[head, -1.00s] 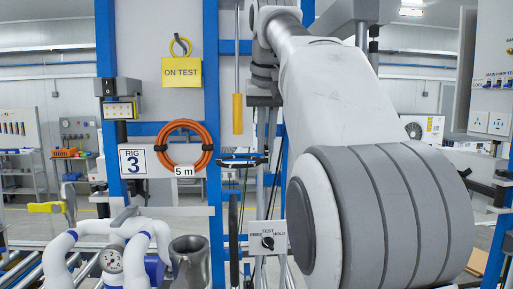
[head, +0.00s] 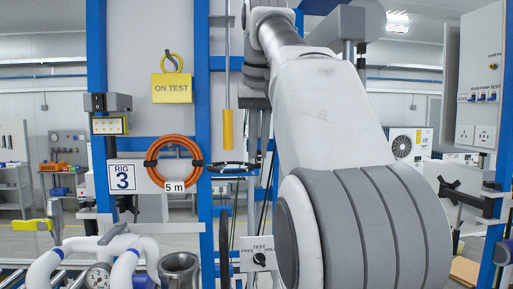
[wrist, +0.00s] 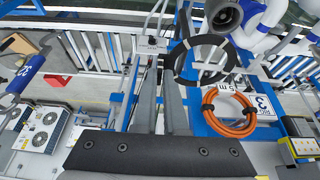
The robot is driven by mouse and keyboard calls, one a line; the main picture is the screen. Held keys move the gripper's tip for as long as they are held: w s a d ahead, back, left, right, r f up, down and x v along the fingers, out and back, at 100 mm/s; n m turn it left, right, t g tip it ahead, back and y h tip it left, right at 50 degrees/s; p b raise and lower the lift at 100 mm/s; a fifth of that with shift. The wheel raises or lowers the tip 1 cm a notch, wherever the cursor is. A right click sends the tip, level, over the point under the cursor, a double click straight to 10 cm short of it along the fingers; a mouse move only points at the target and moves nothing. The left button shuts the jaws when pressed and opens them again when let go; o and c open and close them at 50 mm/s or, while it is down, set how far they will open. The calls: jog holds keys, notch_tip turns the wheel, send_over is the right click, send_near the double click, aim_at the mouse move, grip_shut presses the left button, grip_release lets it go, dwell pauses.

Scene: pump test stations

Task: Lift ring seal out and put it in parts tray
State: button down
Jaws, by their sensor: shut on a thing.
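The ring seal is a thick black ring (wrist: 177,62). In the head view it shows nearly edge-on as a flat dark loop (head: 232,172), level in the air in front of the rig. My gripper (wrist: 176,84) is shut on the near rim of the ring. In the head view my gripper points down and its fingers (head: 259,150) are at the ring's right edge, partly hard to make out. An open grey metal pump housing (head: 180,270) stands below and left of the ring; it also shows at the top of the wrist view (wrist: 224,14). I cannot make out the parts tray.
An orange hose coil (head: 174,138) hangs on the rig beside the RIG 3 sign (head: 123,177). A blue post (head: 203,110) stands close behind the ring. A TEST switch box (head: 259,256) is below. White pipes (head: 120,246) with a gauge are at lower left.

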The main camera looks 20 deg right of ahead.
jog(key=s+a+r, duration=0.1)
jog(key=s+r, duration=0.3)
jog(key=s, duration=0.6)
jog(key=shift+s+r, duration=0.15)
jog(key=shift+s, duration=0.05)
dwell(0.4)
jog(key=shift+a, duration=0.1)
